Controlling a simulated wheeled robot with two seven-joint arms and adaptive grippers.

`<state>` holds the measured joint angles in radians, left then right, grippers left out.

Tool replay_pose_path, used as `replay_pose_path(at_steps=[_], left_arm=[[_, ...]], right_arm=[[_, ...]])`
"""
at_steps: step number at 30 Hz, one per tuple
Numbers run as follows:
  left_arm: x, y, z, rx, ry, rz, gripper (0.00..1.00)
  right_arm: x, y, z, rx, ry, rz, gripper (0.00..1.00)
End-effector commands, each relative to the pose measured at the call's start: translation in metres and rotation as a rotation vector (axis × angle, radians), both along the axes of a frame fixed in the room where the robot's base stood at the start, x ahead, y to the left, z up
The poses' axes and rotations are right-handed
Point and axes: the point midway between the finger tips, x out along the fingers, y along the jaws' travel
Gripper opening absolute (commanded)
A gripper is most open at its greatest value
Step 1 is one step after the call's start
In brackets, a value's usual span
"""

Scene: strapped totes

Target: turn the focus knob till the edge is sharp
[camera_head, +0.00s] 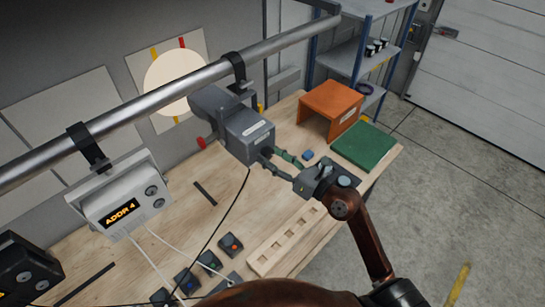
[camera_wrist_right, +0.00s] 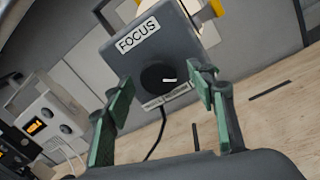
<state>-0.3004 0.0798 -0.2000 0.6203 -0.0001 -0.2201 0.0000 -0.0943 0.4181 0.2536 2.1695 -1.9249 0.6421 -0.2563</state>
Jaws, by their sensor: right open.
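A grey lamp (camera_head: 245,135) hangs from a metal pipe. In the right wrist view its face carries a FOCUS label (camera_wrist_right: 138,38) and a round black focus knob (camera_wrist_right: 158,78) with a short white mark, nearly level. The lamp throws a pale round light spot (camera_head: 175,82) on a wall panel; I cannot tell for certain how sharp its edge is. My right gripper (camera_head: 268,159) is open before the lamp's face. In the wrist view its green-padded fingers (camera_wrist_right: 165,86) stand either side of the knob, with gaps visible. My left gripper is not in view.
The metal pipe (camera_head: 150,110) crosses above the wooden bench (camera_head: 225,205). It also carries a box reading ADDR 4 (camera_head: 122,205). An orange open-sided box (camera_head: 332,104) and a green mat (camera_head: 366,147) lie right. A slotted wooden strip (camera_head: 285,240) and small button boxes (camera_head: 230,244) are nearer.

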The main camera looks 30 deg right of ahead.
Motion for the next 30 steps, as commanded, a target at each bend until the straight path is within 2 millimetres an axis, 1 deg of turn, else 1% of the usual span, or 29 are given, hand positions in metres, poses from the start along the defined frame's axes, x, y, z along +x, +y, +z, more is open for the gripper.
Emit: replay_pose_path(at_steps=[5, 8, 11, 18, 21, 25, 30], left_arm=[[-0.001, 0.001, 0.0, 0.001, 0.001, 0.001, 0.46], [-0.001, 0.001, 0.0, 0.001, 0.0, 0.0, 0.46], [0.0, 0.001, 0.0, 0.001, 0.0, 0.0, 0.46], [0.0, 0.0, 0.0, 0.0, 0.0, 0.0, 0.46], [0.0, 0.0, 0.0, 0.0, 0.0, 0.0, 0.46], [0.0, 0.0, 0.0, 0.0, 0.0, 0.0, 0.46], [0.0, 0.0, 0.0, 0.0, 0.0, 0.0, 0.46]], right_arm=[[-0.003, -0.002, -0.001, -0.001, 0.001, -0.001, 0.51], [-0.012, -0.006, -0.001, -0.001, 0.002, 0.0, 0.51], [-0.029, -0.013, -0.003, -0.003, 0.003, -0.003, 0.51], [-0.073, -0.033, -0.005, 0.0, 0.005, -0.001, 0.51], [-0.088, -0.039, -0.004, 0.001, 0.003, -0.002, 0.51], [-0.102, -0.045, -0.004, 0.0, 0.002, -0.002, 0.51], [-0.109, -0.048, -0.004, -0.001, 0.0, 0.0, 0.51]])
